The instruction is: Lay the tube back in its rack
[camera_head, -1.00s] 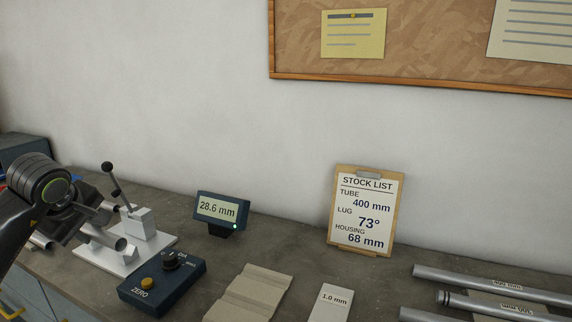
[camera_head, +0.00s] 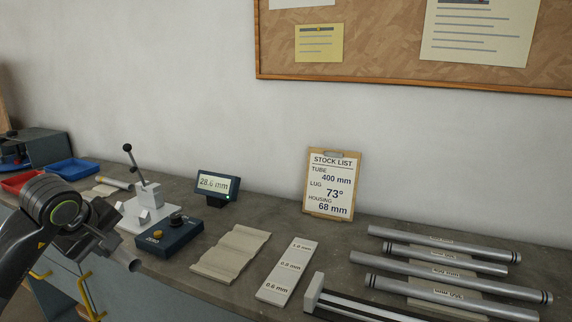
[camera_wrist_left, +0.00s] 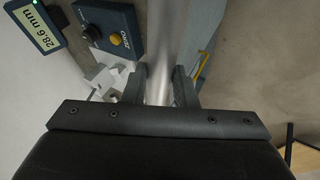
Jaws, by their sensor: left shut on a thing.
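My left gripper (camera_head: 108,240) is shut on a grey metal tube (camera_head: 131,264) in front of the bench's front edge. In the left wrist view the tube (camera_wrist_left: 161,60) runs between the two dark fingers (camera_wrist_left: 160,88). Most of it is hidden by the gripper in the head view. Several similar labelled tubes (camera_head: 455,242) lie side by side across a pale rack piece (camera_head: 425,292) at the right of the bench. The held tube is far to the left of them. My right gripper is not in view.
A white lever fixture (camera_head: 146,208) and a blue ZERO box (camera_head: 168,238) stand close to my left gripper.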

